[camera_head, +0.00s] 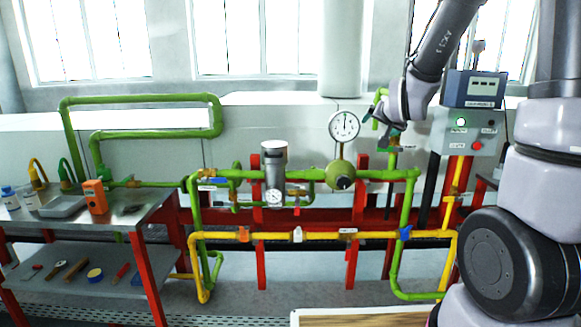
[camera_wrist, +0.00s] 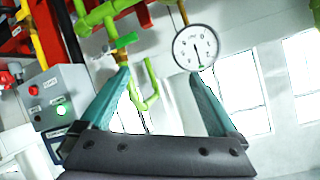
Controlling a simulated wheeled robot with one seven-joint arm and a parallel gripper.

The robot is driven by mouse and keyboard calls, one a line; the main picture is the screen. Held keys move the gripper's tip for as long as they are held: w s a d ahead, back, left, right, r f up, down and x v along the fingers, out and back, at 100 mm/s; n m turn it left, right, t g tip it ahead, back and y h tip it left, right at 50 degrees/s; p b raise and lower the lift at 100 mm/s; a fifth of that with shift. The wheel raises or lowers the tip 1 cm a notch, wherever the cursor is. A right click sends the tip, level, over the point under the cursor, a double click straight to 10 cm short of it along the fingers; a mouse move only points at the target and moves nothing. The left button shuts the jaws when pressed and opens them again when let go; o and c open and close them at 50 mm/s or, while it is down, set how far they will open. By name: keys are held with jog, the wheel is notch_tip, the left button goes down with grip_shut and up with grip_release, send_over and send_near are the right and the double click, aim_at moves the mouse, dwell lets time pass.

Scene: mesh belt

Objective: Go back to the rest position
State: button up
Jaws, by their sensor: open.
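My gripper (camera_head: 384,128) is in front of the pipe rig, right of the round white gauge (camera_head: 344,126) and left of the control box. In the wrist view my gripper (camera_wrist: 168,100) has its two teal fingers spread wide apart with nothing held between them. The gauge (camera_wrist: 196,47) shows there beyond the right finger. A green valve handle (camera_wrist: 126,40) appears just beyond the left fingertip; I cannot tell whether they touch. My arm comes down from the upper right in the head view.
The control box (camera_head: 467,131) has a lit green button and a red button. Green pipes (camera_head: 150,98) and a yellow pipe (camera_head: 320,237) run across red posts. A metal workbench (camera_head: 130,205) with an orange device (camera_head: 95,197) stands at left. A wooden-topped surface (camera_head: 360,318) is at bottom.

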jog(key=s+r+n+g+y, duration=0.1)
jog(key=s+r, duration=0.3)
jog(key=s, duration=0.9)
jog(key=s+r+n+g+y, duration=0.1)
jog(key=s+r+g, duration=0.3)
jog(key=s, duration=1)
jog(key=shift+s+a+r+g+y, duration=0.15)
jog(key=shift+a+r+g+y, duration=0.15)
jog(key=shift+a+r+y, duration=0.2)
